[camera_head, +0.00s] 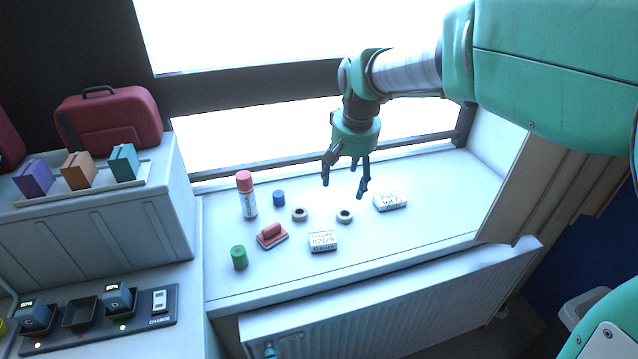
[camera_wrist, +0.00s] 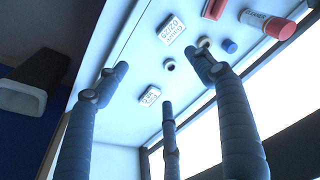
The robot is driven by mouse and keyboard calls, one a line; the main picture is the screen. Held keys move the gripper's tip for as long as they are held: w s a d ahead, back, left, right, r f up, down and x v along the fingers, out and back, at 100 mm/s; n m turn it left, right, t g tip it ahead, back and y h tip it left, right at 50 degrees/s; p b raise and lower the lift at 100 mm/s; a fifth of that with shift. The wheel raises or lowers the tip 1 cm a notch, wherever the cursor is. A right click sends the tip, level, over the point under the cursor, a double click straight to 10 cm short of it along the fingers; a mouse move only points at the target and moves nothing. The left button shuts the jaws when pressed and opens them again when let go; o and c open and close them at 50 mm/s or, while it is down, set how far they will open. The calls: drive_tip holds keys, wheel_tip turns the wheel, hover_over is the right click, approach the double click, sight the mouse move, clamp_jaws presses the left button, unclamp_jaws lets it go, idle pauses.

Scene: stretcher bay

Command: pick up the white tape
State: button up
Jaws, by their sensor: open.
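The white tape (camera_head: 345,216) is a small roll with a dark centre, lying flat on the white sill. In the wrist view the white tape (camera_wrist: 169,64) appears between the fingertips. My gripper (camera_head: 345,182) has its three dark fingers spread, pointing down above the sill. It is empty and apart from the tape, which sits below it in the head view. The fingers of my gripper also show in the wrist view (camera_wrist: 164,78). A similar tan roll (camera_head: 299,214) lies just left of the white tape.
The window (camera_head: 290,130) rises behind. A wooden panel (camera_head: 505,190) bounds the right.

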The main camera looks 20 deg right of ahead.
drive_tip(key=w+d+f+m+g+p, duration=0.1)
drive_tip(key=w+d+f, duration=0.1)
drive_tip(key=w+f, duration=0.3)
drive_tip(key=w+d+f+p, duration=0.1)
drive_tip(key=w+d+f, duration=0.1)
drive_tip(key=w, duration=0.5)
drive_tip(key=m+g+p, duration=0.1)
drive_tip(key=g+p, duration=0.1)
hover_over(345, 212)
drive_tip(key=s, duration=0.2)
wheel_tip(345, 212, down, 13)
drive_tip(key=shift+w+a+r, duration=0.1)
drive_tip(key=shift+a, duration=0.3)
drive_tip(key=shift+f+b, duration=1)
drive_tip(key=shift+f, duration=3.3)
drive_tip(key=shift+f+b, duration=0.7)
drive_tip(key=shift+f, duration=1.9)
